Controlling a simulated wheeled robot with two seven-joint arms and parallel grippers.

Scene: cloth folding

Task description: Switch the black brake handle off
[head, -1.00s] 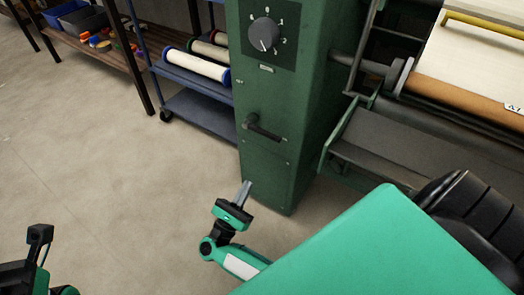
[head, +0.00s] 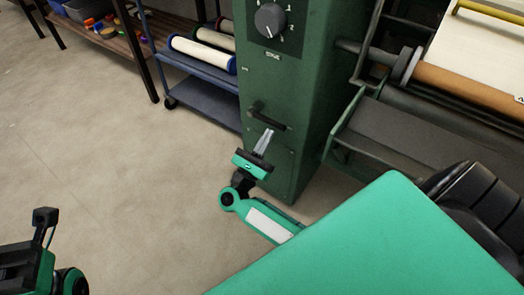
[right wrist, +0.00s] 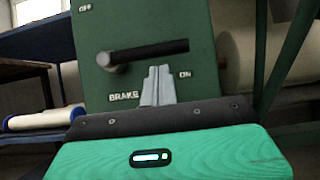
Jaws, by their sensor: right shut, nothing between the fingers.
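The black brake handle (head: 266,119) is on the front of the green machine column (head: 284,170). In the right wrist view the handle (right wrist: 148,52) points right from its pivot, roughly level, toward the ON label (right wrist: 185,74). The OFF label (right wrist: 84,8) is at the upper left and the BRAKE label (right wrist: 124,97) is below the pivot. My right gripper (head: 265,138) is shut and empty, with its fingertips (right wrist: 158,70) just below the handle's bar in the picture. I cannot tell whether they touch it. My left gripper (head: 44,218) is at the lower left, away from the column, its fingers not clear.
A round dial (head: 270,20) is higher on the column. A blue cart (head: 200,88) with white rolls stands left of it. A machine bed with a brown roller (head: 465,85) is at the right. Bare floor (head: 110,160) lies at the left.

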